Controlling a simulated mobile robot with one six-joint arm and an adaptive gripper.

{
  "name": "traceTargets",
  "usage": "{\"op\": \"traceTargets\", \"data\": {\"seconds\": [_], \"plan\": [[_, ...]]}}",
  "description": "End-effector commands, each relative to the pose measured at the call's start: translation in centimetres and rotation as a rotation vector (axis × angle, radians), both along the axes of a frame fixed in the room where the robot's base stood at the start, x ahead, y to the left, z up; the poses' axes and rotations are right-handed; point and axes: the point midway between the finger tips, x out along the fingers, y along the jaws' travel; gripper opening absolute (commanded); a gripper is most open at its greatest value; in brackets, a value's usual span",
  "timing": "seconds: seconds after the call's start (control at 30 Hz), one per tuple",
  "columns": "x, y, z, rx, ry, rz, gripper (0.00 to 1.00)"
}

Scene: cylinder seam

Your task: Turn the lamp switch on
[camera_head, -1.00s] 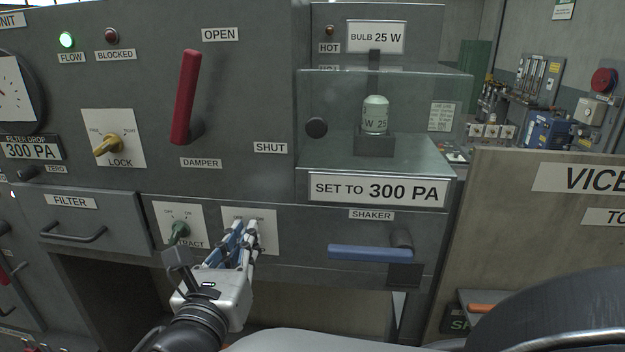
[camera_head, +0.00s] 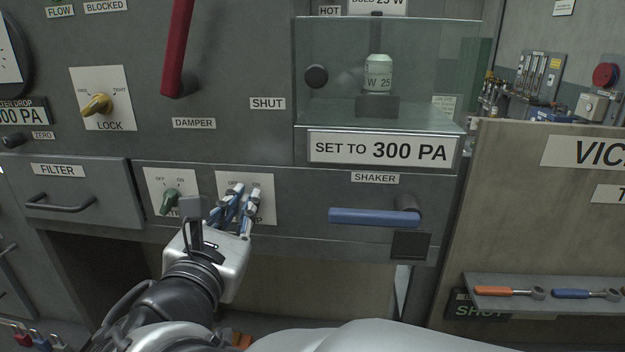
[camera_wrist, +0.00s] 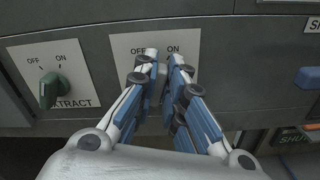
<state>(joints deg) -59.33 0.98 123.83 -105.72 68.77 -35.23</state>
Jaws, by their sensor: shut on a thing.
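The lamp switch plate (camera_head: 266,186) is white, with OFF and ON marks and a label ending in P that my fingers partly cover. It also shows in the wrist view (camera_wrist: 185,41), with OFF at left and ON at right. My gripper (camera_head: 241,192) is at this plate, its blue and white fingers pointing into it. In the wrist view the two fingertips (camera_wrist: 165,60) stand either side of a small grey piece, closed on the switch knob. The knob is mostly hidden, so which mark it points at cannot be told.
Left of it is the green EXTRACT switch (camera_head: 170,202) on its own plate. The blue SHAKER handle (camera_head: 374,216) is to the right. The FILTER drawer (camera_head: 84,192) is at left, and the red DAMPER lever (camera_head: 178,50) is above. A glass-fronted box (camera_head: 440,70) juts out at upper right.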

Motion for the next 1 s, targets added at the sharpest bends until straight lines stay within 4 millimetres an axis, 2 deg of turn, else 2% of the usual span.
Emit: {"op": "traceTargets", "data": {"seconds": [0.03,0.4,0.97,1.0], "plan": [[-0.01,-0.10,-0.46,0.036,-0.004,-0.002,0.00],[-0.01,-0.25,-0.31,0.210,-0.016,-0.001,0.00],[-0.02,-0.25,-0.07,0.244,-0.018,-0.001,0.00],[-0.02,-0.25,-0.07,0.244,-0.018,-0.001,0.13]]}}
